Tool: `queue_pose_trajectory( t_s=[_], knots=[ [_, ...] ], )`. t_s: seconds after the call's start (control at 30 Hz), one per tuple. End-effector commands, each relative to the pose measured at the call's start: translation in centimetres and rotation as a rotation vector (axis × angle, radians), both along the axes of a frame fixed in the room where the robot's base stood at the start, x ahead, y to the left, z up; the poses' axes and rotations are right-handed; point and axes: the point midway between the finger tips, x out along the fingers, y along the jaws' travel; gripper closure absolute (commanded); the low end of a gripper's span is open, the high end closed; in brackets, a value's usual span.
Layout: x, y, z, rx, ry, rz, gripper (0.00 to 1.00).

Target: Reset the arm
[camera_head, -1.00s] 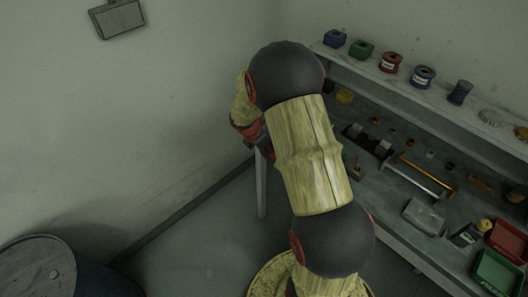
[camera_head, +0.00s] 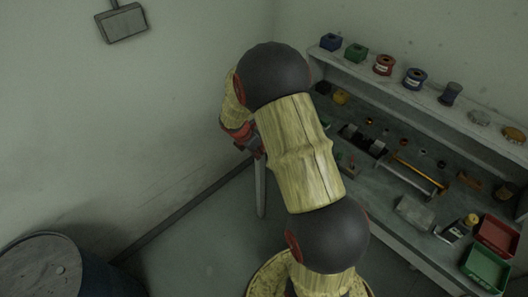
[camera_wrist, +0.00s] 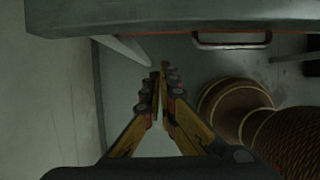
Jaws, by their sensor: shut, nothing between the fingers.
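My gripper (camera_wrist: 160,76) is in the middle of the wrist view, its two yellow-and-dark fingers meeting at the tips. It is shut with nothing between the fingers. In the head view my arm is bent in the middle of the picture. No gate valve shows in either view.
A workbench (camera_head: 376,200) with tools and bins runs along the right. Its shelf (camera_head: 432,97) bears several spools and small boxes. A dark barrel (camera_head: 40,265) stands at the lower left. Open floor (camera_head: 185,250) lies between.

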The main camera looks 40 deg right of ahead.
Motion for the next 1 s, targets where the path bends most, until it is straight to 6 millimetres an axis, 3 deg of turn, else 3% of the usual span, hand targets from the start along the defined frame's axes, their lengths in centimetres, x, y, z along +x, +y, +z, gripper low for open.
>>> queue_pose_trajectory(
  t_s=[0.03,0.1,0.4,0.77,0.93,1.0],
  knots=[
    [0.2,0.4,1.8,-0.001,-0.006,0.0,1.0],
    [0.0,1.0,3.0,0.0,-0.003,0.0,1.0],
    [-0.2,2.7,6.8,0.001,-0.001,0.0,1.0],
    [-0.3,3.0,7.3,0.002,-0.004,-0.012,1.0],
    [-0.8,3.1,7.1,0.01,-0.052,-0.183,1.0],
    [-2.4,3.8,6.4,0.025,-0.064,-0.32,1.0]
  ],
)
